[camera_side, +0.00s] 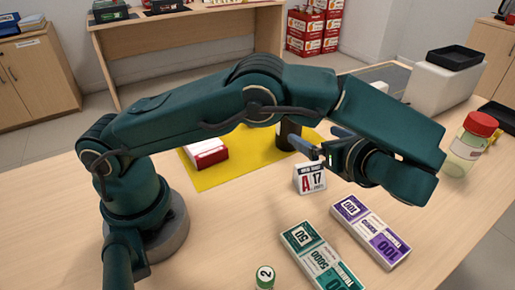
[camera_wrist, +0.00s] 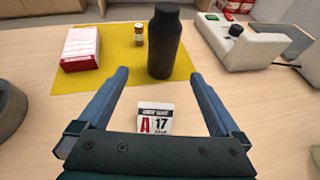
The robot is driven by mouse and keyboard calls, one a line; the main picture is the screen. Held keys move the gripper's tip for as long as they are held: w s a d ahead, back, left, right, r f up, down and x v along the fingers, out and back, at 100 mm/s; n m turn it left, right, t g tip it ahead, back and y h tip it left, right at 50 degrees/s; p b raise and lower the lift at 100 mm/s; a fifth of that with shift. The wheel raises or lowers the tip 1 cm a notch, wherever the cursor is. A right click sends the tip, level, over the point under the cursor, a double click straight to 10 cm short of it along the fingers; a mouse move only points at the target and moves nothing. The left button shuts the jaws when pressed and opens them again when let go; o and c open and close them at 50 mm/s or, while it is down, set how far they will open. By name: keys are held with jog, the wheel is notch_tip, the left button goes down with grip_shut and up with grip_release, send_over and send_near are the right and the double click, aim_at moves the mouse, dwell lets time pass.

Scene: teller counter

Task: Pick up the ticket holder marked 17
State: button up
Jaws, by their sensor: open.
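The ticket holder marked 17 (camera_side: 311,178) is a small white upright card stand with a red A and a black 17. It stands on the counter, just in front of the yellow mat. In the wrist view the ticket holder (camera_wrist: 155,119) shows between my fingers, its lower part hidden by my gripper body. My gripper (camera_side: 318,144) is open, with its fingers pointing left in the side view, above and behind the holder. In the wrist view my gripper (camera_wrist: 158,90) has its two blue-grey fingers wide apart, with nothing held between them.
A dark bottle (camera_wrist: 164,42), a red-and-white box (camera_wrist: 80,49) and a small jar (camera_wrist: 139,34) stand on the yellow mat (camera_wrist: 112,78). Banknote bundles (camera_side: 322,258) (camera_side: 371,232) and a green cylinder marked 2 (camera_side: 264,277) lie in front. A red-lidded jar (camera_side: 469,144) stands right.

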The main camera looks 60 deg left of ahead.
aim_at(311, 169)
notch_tip(311, 169, down, 9)
jog(key=shift+a+r, duration=0.1)
jog(key=shift+x, duration=2.5)
jog(key=c, duration=1.2)
jog(key=shift+c, duration=0.2)
